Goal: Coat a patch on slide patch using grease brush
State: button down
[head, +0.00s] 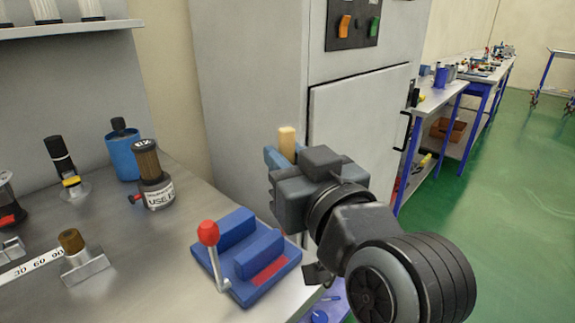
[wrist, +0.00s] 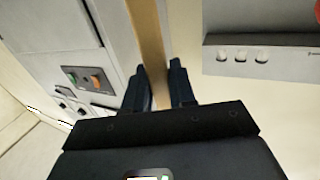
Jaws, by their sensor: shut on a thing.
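My gripper (head: 277,157) is shut on a tan wooden handle (head: 287,142), likely the grease brush, and holds it upright in the air beyond the blue block. In the wrist view the handle (wrist: 148,45) runs up between the two dark fingers (wrist: 160,90). The brush's bristle end is hidden. A blue block with a channel (head: 235,245) sits at the table's right corner, with a red patch (head: 269,271) on its front face and a red-knobbed lever (head: 209,235) at its left. The red patch appears to be the slide patch. The gripper is apart from it.
The grey worktop (head: 130,270) holds a labelled brown-topped canister (head: 154,185), a blue cup (head: 122,155), and a brown knob on a metal base (head: 76,250). A grey cabinet (head: 355,115) stands behind my arm. The worktop's middle is mostly clear.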

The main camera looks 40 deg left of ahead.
jog(key=shift+r+p, duration=0.75)
jog(key=shift+r, duration=0.55)
